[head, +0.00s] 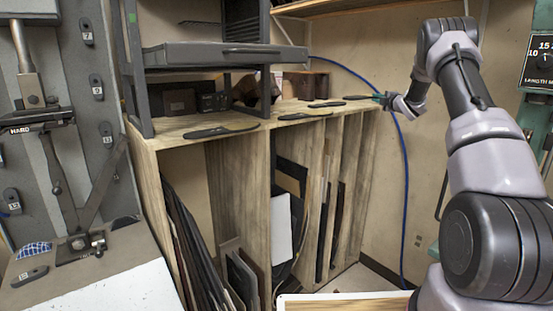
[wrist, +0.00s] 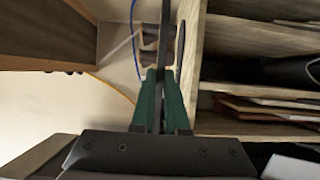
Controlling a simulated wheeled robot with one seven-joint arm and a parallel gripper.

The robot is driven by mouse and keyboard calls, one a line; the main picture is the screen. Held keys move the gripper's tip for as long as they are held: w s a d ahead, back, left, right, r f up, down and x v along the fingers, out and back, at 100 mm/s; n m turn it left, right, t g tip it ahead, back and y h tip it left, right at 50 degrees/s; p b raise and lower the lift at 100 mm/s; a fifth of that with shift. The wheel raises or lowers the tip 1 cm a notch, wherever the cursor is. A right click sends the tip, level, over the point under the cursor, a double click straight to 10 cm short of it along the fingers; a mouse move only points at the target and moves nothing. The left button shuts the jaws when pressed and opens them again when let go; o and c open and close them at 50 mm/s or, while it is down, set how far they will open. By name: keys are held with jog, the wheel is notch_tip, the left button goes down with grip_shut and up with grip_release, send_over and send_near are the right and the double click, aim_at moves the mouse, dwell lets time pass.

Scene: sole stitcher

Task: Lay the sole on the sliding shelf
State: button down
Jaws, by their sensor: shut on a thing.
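My gripper (head: 379,97) is at the right end of the wooden cabinet top, with its green fingers shut on a thin dark sole (head: 356,97). In the wrist view the fingers (wrist: 162,100) pinch this sole (wrist: 164,50), seen edge-on and pointing away from the gripper. In the head view it lies level, at or just above the cabinet's edge; I cannot tell whether it touches the wood. The grey sliding shelf (head: 225,57) is in the dark frame at the upper left, apart from my gripper. Nothing shows on its visible top.
More soles lie on the cabinet top: a dark one (head: 221,131), a tan-and-dark one (head: 304,116) and a small dark one (head: 327,104). Dark boxes (head: 180,102) stand behind. A blue cable (head: 404,190) hangs by the wall. The cabinet's slots (head: 290,210) hold upright sheets.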

jog(key=s+a+f, duration=0.6)
jog(key=a+f, duration=0.1)
jog(key=f, duration=0.3)
jog(key=s+a+f+h, duration=0.1)
jog(key=s+f, duration=0.3)
jog(key=s, duration=0.4)
jog(key=s+a+f+m+h, duration=0.1)
jog(key=s+a+f, duration=0.3)
jog(key=s, duration=0.3)
jog(key=s+a+f+m+h, duration=0.1)
jog(key=s+a+f, duration=0.2)
jog(key=s+f, duration=0.3)
jog(key=s, duration=0.2)
jog(key=shift+s+a+f+h, duration=0.15)
jog(key=shift+s+a+h, duration=0.05)
jog(key=shift+s+h, duration=0.2)
